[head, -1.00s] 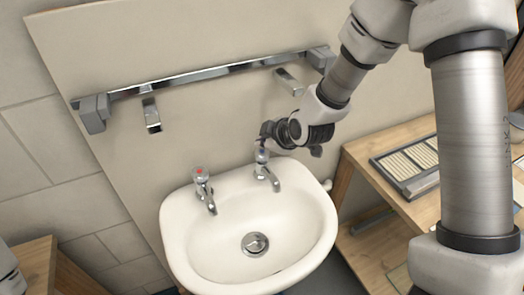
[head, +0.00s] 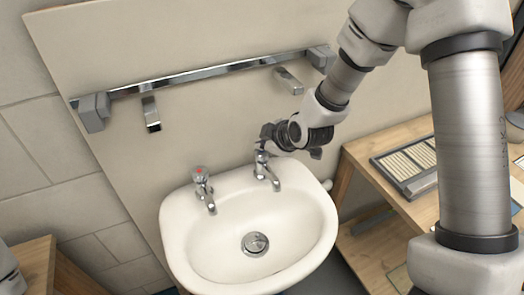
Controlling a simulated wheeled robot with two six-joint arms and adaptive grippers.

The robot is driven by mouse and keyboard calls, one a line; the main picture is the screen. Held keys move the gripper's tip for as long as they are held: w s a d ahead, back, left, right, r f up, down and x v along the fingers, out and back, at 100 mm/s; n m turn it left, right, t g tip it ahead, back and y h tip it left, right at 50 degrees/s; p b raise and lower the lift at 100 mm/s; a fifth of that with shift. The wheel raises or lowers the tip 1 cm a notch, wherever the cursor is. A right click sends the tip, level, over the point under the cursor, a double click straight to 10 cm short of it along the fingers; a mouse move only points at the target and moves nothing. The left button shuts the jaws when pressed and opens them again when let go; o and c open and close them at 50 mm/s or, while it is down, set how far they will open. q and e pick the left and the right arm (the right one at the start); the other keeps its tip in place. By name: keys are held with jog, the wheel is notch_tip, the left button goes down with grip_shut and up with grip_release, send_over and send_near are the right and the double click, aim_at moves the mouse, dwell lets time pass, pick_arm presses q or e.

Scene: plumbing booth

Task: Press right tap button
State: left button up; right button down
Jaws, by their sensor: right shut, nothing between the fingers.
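The right tap (head: 266,175) is chrome and stands on the back right rim of the white basin (head: 184,251). My right gripper (head: 265,142) is shut and empty, with its fingertips at the top of this tap. The fingers cover the tap's top, so its button is hidden, and I cannot tell whether they touch it. The left tap (head: 204,189), with a red mark on top, stands uncovered on the rim to the left. At the lower left edge only a small piece of my left arm shows; its gripper is out of view.
A chrome rail (head: 205,73) with grey end brackets runs along the panel above the basin. Two chrome holders hang below it. A wooden bench (head: 388,137) with a slatted tray stands at the right. Another wooden surface (head: 38,262) is at the lower left.

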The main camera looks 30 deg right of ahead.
aim_at(263, 152)
jog(key=shift+f+b, duration=0.45)
jog(key=shift+f, duration=0.25)
dwell(0.7)
jog(key=shift+r+p, duration=1.1)
jog(key=shift+r, duration=0.05)
notch_tip(263, 152, up, 5)
jog(key=p, duration=0.4)
jog(key=shift+r+p, duration=0.1)
jog(key=shift+p, duration=0.3)
